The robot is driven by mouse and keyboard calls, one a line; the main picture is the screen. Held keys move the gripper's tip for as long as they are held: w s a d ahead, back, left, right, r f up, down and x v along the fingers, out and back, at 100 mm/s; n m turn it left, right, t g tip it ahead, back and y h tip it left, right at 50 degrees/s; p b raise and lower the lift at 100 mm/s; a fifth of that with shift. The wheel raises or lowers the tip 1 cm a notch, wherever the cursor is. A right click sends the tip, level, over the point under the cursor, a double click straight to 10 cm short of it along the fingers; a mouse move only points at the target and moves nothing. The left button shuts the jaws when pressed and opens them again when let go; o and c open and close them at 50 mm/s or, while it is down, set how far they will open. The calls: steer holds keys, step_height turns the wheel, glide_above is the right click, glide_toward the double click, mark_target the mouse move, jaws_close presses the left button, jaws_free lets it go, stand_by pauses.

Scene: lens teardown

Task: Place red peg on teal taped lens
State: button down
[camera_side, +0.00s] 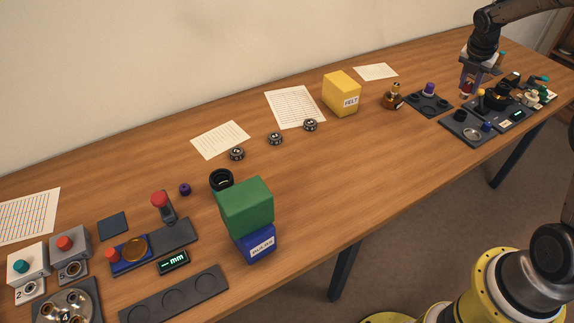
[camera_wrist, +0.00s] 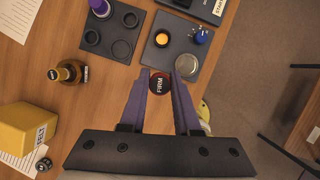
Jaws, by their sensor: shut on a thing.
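My gripper (camera_wrist: 161,78), with purple fingers, is shut on the red peg (camera_wrist: 158,91). The peg's round dark top reads FIRM and has a red rim. In the side view my gripper (camera_side: 468,90) is at the far right of the table, with the red peg (camera_side: 466,88) small between its fingers. A small teal part (camera_side: 541,78) shows at the table's right end; I cannot tell whether it is the teal taped lens. My arm hides part of that area.
A dark tray with round recesses (camera_side: 418,104) and a dark plate with a silver ring (camera_side: 458,136) stand near my gripper. An amber bottle (camera_side: 392,96) and yellow FELT box (camera_side: 341,94) are left of them. A green block (camera_side: 245,207) rests on a blue box (camera_side: 256,243).

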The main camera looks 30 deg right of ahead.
steer(key=w+a+r+n+t+y, duration=0.1)
steer(key=w+a+n, duration=0.3)
steer(key=a, duration=0.6)
steer(key=w+a+r+n+t+y, duration=0.1)
steer(key=w+a+n, duration=0.25)
steer(key=a, duration=0.65)
steer(key=w+a+r+n+t+y, duration=0.1)
steer(key=w+a+n, duration=0.3)
steer(key=a, duration=0.7)
steer(key=s+a+r+n+y, duration=0.1)
steer(key=s+a+n, duration=0.2)
steer(key=a, duration=0.7)
steer(key=s+a+r+n+y, duration=0.1)
steer(key=s+a+n, duration=0.15)
steer(key=a, duration=0.65)
steer(key=s+a+r+n+y, duration=0.15)
steer(key=s+a, duration=0.25)
steer(key=a, duration=0.6)
steer(key=n, duration=0.1)
glide_toward(215, 173)
steer(key=shift+w+a+r+h, duration=0.1)
steer(key=shift+w+a+h, duration=0.2)
steer(key=shift+w, duration=0.1)
steer(key=shift+w+a+f, duration=0.25)
steer(key=shift+w+f, duration=0.2)
steer(key=shift+f, duration=1.7)
steer(key=shift+f, duration=0.15)
